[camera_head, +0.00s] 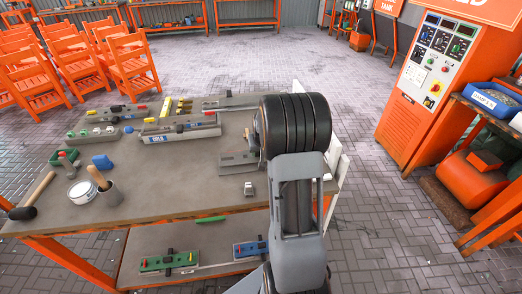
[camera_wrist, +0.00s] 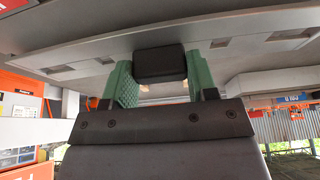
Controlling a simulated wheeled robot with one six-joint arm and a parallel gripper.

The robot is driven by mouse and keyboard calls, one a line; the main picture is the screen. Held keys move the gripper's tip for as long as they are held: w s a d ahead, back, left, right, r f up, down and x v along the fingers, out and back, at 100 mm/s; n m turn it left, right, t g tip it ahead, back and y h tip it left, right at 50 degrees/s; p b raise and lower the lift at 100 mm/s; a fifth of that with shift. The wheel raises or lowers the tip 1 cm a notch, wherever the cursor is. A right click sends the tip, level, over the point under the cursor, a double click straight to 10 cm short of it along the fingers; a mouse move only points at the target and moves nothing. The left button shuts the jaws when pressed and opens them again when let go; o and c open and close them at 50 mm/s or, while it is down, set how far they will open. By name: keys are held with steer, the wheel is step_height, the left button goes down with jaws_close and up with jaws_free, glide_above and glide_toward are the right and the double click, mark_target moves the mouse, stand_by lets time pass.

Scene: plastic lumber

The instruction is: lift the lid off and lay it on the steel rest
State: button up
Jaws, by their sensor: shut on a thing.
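In the wrist view my gripper (camera_wrist: 160,74) has its green-padded fingers closed on a black block-shaped handle (camera_wrist: 160,62). The handle meets a broad grey plate (camera_wrist: 100,52), which looks like the lid; I cannot tell whether it is raised or seated. In the head view my arm hides the gripper and the handle. A flat grey slotted piece (camera_head: 240,163) lies on the bench just left of my arm; I cannot tell whether it is the steel rest.
Green (camera_head: 168,262) and blue (camera_head: 249,248) fittings lie on the lower shelf. An orange control cabinet (camera_head: 430,90) stands right; paved floor is clear between.

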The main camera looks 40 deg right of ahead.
steer(key=shift+f+b, duration=0.35)
steer(key=shift+b, duration=0.05)
stand_by(0.5)
steer(key=o, duration=1.4)
steer(key=shift+o, duration=0.3)
steer(key=shift+o, duration=1.2)
steer(key=shift+r+p, duration=2.25)
steer(key=shift+r, duration=1.3)
